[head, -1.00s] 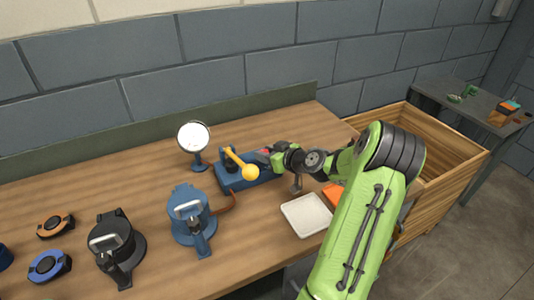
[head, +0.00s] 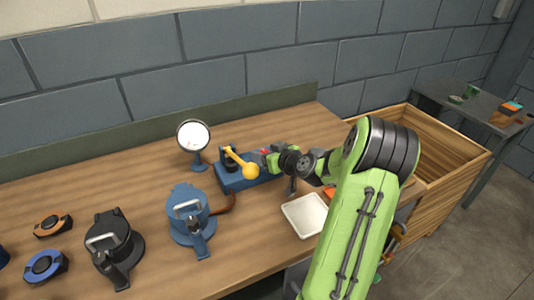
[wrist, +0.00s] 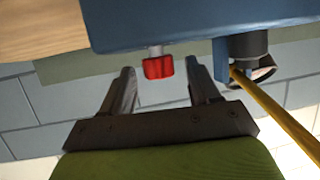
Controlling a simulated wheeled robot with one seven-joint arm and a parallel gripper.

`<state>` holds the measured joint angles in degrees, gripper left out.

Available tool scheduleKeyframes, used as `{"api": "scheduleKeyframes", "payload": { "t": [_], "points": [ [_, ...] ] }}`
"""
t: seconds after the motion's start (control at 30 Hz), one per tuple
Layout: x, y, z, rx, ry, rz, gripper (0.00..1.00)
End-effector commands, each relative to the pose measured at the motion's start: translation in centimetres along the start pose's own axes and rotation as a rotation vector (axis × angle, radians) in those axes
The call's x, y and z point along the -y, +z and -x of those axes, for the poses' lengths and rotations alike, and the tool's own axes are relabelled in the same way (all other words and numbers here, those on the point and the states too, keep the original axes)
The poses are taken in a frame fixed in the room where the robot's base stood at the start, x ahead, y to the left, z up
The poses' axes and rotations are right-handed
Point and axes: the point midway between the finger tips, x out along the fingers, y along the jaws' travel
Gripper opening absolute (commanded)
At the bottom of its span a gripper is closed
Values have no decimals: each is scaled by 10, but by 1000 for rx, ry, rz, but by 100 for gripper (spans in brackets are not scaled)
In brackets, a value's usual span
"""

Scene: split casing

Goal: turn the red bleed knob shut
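The red bleed knob (wrist: 158,67) sits on a short metal stem at the edge of the blue pump block (wrist: 180,22) in the wrist view. In the head view the knob (head: 264,151) is a small red spot, partly hidden by my gripper (head: 269,158). In the wrist view my gripper (wrist: 160,76) is open, with one finger on each side of the knob near the fingertips. Gaps show on both sides, and nothing is held. The yellow-handled lever (head: 241,162) stands on the blue block (head: 246,183), left of my gripper.
A round white-faced gauge (head: 193,136) stands behind the block. A blue lidded casing (head: 187,222) and a black one (head: 112,250) stand to the left. A white tray (head: 304,214) lies near my arm. In the wrist view the yellow lever (wrist: 275,112) passes right of my fingers.

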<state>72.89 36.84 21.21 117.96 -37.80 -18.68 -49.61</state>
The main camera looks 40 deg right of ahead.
Motion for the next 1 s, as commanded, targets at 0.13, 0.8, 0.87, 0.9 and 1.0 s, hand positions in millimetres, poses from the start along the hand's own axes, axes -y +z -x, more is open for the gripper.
{"api": "scheduleKeyframes", "payload": {
  "t": [0.13,0.8,0.87,0.9,1.0],
  "points": [
    [0,0,0,0,0,0,61],
    [-1,0,146,1,4,-1,61],
    [-1,0,153,1,3,-1,61],
    [-1,0,156,1,2,0,61],
    [0,0,158,-1,0,1,61]
  ]
}}
